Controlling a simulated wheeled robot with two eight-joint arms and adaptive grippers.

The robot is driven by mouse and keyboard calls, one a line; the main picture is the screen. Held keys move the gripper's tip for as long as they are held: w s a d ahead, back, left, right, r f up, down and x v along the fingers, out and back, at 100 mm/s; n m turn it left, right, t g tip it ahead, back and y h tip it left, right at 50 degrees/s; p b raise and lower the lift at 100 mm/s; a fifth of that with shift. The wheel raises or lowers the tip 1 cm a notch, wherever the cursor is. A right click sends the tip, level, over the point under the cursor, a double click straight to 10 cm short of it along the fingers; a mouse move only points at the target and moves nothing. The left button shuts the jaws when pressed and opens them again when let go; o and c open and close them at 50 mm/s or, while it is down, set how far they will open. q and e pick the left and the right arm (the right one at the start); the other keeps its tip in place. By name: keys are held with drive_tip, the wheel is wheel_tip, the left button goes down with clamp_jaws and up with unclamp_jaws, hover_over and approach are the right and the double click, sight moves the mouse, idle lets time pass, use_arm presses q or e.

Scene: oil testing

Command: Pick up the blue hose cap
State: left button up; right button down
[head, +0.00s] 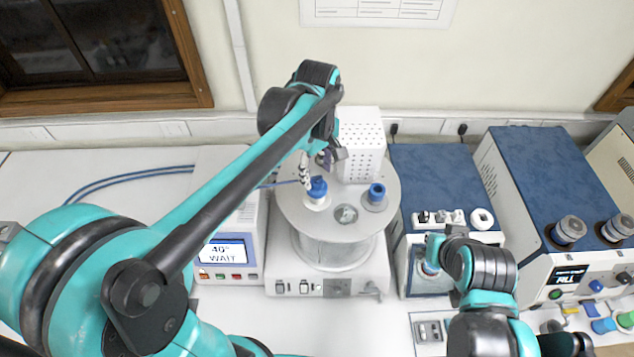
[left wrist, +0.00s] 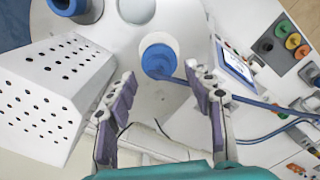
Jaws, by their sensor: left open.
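The blue hose cap (head: 317,187) sits on a white collar on the round lid of the grey vessel (head: 337,248), with a blue hose running from it to the left. In the left wrist view the cap (left wrist: 158,60) lies just beyond the fingertips, nearer the right finger. My left gripper (head: 321,168) is open and empty behind the cap, its two fingers (left wrist: 163,82) apart. Part of it is hidden by my own arm in the head view. My right arm's end (head: 432,254) is by the front of a blue-topped device; its jaws cannot be made out.
A second blue cap (head: 376,191) stands on the lid to the right. A white perforated box (head: 361,145) is close behind the lid. A display unit (head: 224,250) stands left, and blue-topped devices (head: 435,172) stand right. The bench at far left is mostly clear.

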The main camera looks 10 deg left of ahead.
sight(317, 181)
use_arm(q)
drive_tip(key=shift+w+f, duration=0.15)
drive_tip(key=shift+f, duration=0.65)
drive_tip(key=shift+w+f, duration=0.1)
drive_tip(key=shift+f, duration=0.65)
drive_tip(key=shift+s, duration=0.15)
drive_tip(key=shift+c, duration=0.9)
clamp_jaws()
drive_tip(key=shift+r, duration=0.1)
